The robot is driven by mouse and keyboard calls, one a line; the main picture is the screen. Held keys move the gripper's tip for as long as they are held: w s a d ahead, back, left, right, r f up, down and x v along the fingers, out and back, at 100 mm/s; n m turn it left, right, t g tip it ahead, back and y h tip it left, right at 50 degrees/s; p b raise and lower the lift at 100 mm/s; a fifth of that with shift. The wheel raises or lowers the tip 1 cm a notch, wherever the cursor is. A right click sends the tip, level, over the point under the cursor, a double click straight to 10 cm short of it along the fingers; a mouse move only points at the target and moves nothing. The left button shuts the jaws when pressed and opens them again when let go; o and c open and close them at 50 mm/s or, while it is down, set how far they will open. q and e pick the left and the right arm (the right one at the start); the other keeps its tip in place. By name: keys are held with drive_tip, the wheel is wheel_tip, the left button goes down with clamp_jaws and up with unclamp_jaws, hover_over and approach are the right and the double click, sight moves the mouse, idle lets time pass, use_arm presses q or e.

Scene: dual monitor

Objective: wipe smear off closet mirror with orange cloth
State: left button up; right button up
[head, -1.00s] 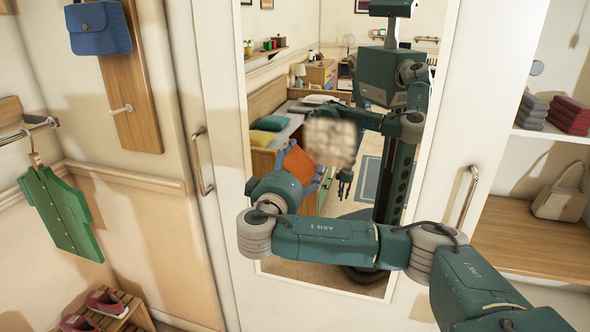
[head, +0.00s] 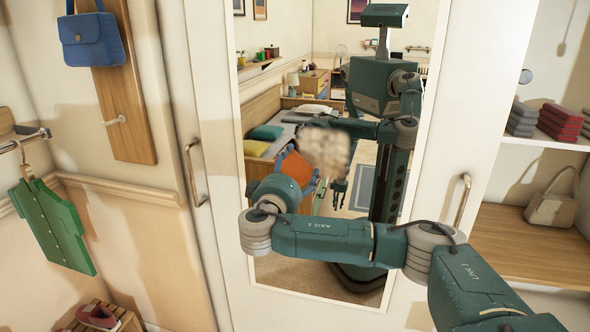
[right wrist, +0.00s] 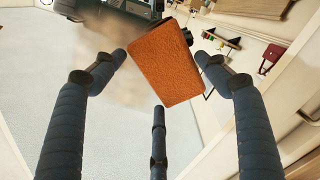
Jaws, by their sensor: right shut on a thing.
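The closet mirror (head: 300,277) is a tall panel in a white door, straight ahead in the head view. A pale, blurred smear (head: 325,152) lies on it at mid-height; a brownish haze near the top left of the right wrist view may be the same smear. My right gripper (right wrist: 162,68) is shut on the orange cloth (right wrist: 160,65), which shows flat between its dark fingertips. In the head view the cloth (head: 297,167) is just left of and below the smear, partly behind my wrist. Contact with the glass cannot be told. My left gripper is not directly in view.
Door handles (head: 196,172) stand left and right (head: 462,202) of the mirror. A green shirt (head: 52,225) and blue bag (head: 92,40) hang at left. Right shelves hold folded cloths (head: 560,122) and a beige bag (head: 551,208). The mirror reflects a bed and me.

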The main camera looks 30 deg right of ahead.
drive_tip(key=shift+b+x, duration=0.75)
drive_tip(key=shift+x, duration=0.55)
